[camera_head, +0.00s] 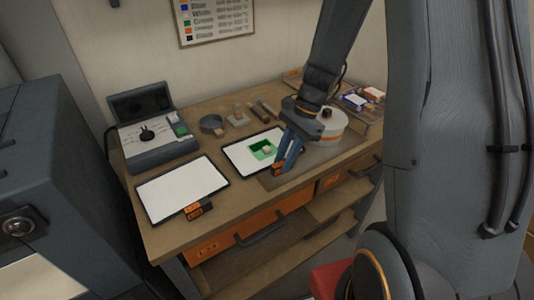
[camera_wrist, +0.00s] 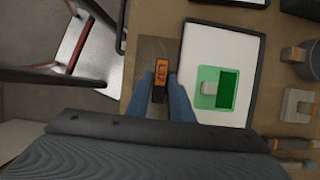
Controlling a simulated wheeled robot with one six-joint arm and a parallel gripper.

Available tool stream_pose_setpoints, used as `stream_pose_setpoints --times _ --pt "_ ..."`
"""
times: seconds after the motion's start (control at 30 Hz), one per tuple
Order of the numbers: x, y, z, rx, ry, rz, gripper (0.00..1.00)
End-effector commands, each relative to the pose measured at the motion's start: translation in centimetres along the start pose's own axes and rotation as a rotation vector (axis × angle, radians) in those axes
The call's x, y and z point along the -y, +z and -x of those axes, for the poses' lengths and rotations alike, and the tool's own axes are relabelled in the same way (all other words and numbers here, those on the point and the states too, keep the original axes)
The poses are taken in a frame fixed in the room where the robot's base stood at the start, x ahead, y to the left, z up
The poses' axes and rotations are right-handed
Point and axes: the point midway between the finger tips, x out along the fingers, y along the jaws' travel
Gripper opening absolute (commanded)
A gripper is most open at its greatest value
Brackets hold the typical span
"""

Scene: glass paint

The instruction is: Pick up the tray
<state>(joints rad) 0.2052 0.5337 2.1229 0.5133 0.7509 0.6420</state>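A flat white tray (camera_head: 236,153) with a dark rim lies on the bench; it also shows in the wrist view (camera_wrist: 222,45). A green square stencil (camera_wrist: 226,91) with a small pale block (camera_wrist: 208,88) is on it. An orange-labelled tab (camera_wrist: 162,77) is at the tray's near edge. My gripper (camera_head: 281,167) is low over this edge. In the wrist view its blue fingers (camera_wrist: 161,84) stand on either side of the tab, apart, with small gaps seeming to show; contact is hard to make out. A second white tray (camera_head: 180,188) with an orange tab lies further left.
A grey control box (camera_head: 150,137) stands at the back left of the wooden bench (camera_head: 215,212). A round grey dish (camera_head: 211,123) and several small tools are behind the trays. A white round container (camera_head: 332,122) is behind my gripper. Orange drawers (camera_head: 240,234) are below.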

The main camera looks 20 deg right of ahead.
Motion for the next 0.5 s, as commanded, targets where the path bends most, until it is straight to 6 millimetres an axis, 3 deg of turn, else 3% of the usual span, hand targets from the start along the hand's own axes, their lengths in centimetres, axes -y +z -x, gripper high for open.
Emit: stream_pose_setpoints --times 0.07,0.2,0.5 --pt "0.00 0.00 0.01 0.000 0.000 0.000 0.20" --pt "0.00 -0.01 0.03 0.000 0.000 0.001 0.00" --pt "0.04 -0.01 0.10 0.000 -0.001 0.001 0.00"
